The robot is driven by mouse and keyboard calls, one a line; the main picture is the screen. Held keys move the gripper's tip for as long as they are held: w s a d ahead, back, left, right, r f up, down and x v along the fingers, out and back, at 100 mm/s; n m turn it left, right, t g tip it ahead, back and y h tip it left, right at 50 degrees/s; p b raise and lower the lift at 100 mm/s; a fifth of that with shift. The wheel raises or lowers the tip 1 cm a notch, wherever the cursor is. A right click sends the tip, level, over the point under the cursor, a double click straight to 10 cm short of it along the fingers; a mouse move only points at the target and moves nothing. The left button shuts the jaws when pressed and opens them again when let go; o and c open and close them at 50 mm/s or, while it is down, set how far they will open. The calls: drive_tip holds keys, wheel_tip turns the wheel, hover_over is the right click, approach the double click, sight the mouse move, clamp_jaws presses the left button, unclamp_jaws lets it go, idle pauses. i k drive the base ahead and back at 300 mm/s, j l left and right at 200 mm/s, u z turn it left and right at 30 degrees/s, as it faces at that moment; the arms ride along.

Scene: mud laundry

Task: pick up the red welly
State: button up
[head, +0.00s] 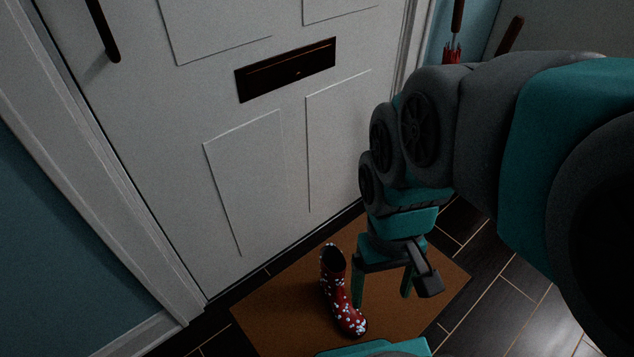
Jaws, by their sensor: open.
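The red welly (341,297) is a dark red boot with pale spots. It stands upright on a brown doormat (272,316), its toe pointing toward the bottom of the picture. My gripper (382,301) is open, its two green fingers pointing down, just right of the welly. The left finger overlaps or lies close beside the boot's right side in the picture; I cannot tell whether they touch. No part of the boot shows between the fingers.
A white door (230,130) with a dark letter slot (286,69) stands behind the mat. Dark floor tiles (500,282) lie clear to the right. A red umbrella (453,48) stands at the upper right, partly hidden by my arm.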

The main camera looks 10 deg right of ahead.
sight(351, 322)
drive_tip(key=k+l+u, duration=0.6)
drive_tip(key=k+l, duration=0.25)
drive_tip(key=l+z, duration=0.1)
drive_tip(key=l, duration=0.15)
drive_tip(key=i+l+z, duration=0.1)
drive_tip(key=l, duration=0.2)
